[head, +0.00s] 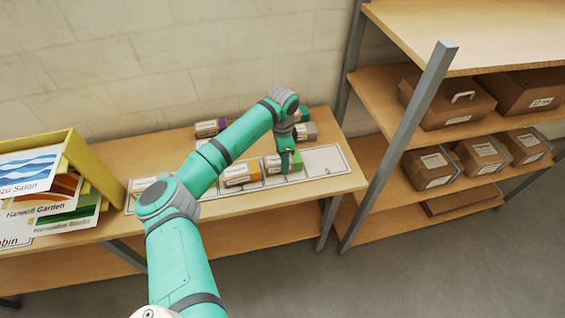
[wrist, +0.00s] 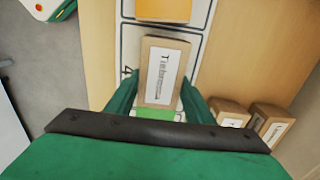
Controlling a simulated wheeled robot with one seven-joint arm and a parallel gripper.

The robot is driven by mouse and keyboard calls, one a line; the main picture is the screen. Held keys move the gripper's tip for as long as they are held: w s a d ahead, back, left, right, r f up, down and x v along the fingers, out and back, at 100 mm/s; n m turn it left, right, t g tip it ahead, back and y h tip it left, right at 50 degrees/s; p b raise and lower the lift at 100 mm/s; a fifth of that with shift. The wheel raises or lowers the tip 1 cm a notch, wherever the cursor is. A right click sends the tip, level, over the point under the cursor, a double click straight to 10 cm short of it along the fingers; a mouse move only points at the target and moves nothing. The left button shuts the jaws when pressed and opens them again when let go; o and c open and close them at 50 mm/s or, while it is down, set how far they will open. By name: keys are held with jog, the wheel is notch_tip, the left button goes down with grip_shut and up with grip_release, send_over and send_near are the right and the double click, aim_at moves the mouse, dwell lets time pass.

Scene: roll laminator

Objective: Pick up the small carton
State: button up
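A small brown carton with a white printed label and a green end (head: 272,165) sits on the white mat (head: 318,162) with marked slots on the table. It also shows in the wrist view (wrist: 165,65), beside a printed "4". My gripper (head: 287,166) points down at this carton. In the wrist view my green fingers (wrist: 160,92) stand on both sides of the carton, close to its sides. Whether they press on it or leave a small gap is unclear. The carton appears to rest on the mat.
An orange-marked carton (head: 242,174) stands just left of it on the mat. A purple-marked carton (head: 208,128) and a grey-marked one (head: 306,132) stand behind. A yellow rack with signs (head: 92,165) is at left. A shelf unit with boxes (head: 400,125) stands right.

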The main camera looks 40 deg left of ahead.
jog(key=c, duration=0.5)
jog(key=shift+c, duration=0.2)
